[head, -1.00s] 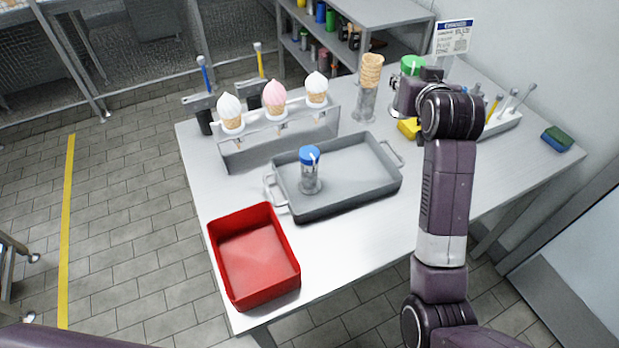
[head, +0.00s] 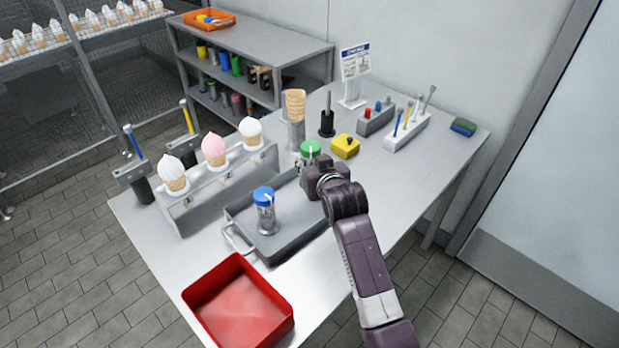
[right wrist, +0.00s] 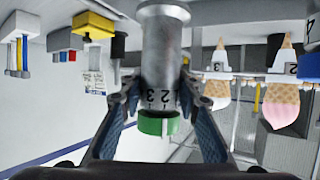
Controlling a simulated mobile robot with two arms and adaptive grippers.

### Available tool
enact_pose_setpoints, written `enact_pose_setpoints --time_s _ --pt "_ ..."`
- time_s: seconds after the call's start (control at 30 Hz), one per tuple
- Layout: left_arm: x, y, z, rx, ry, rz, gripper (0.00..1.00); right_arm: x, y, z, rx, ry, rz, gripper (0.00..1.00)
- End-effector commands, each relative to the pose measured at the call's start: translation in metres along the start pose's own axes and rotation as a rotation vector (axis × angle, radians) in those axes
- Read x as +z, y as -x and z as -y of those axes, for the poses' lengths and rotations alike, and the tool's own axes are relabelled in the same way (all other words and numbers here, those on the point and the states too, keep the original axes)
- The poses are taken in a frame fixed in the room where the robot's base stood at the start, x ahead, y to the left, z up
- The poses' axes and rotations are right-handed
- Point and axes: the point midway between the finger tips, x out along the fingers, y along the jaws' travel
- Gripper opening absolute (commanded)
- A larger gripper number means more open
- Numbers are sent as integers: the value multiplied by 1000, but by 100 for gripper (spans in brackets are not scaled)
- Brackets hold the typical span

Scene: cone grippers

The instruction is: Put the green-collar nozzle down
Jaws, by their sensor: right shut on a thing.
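The green-collar nozzle shows its green collar (head: 311,148) just above my right gripper (head: 308,166) in the head view. In the right wrist view, which is upside down, its grey metal body (right wrist: 165,55) with printed numbers stands between the gripper's two fingers, and the green collar (right wrist: 158,123) is near the palm. The right gripper is shut on it, at the back right end of the grey tray (head: 290,240). Its lower end is hidden in the head view, so I cannot tell whether it touches anything. My left gripper is out of view.
A blue-collar nozzle (head: 265,212) stands upright in the tray. A red bin (head: 238,305) is at the front left. A rack (head: 225,185) with three ice-cream cones is behind the tray. A cone stack (head: 296,104) and a yellow block (head: 345,147) stand near the gripper.

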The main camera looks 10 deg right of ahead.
Motion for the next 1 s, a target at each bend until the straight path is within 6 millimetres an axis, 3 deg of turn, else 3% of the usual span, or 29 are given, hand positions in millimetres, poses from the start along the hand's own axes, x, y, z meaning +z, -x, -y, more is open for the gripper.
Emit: enact_pose_setpoints --time_s 0.5,0.9,0.93,1.0 --pt "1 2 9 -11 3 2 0 54 -23 0 0 -1 -4 0" --pt "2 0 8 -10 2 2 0 59 -25 0 0 -1 -4 0" --pt "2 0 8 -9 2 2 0 61 -25 0 0 -1 -1 31" --pt "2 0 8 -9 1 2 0 60 -25 0 0 -1 -1 39"
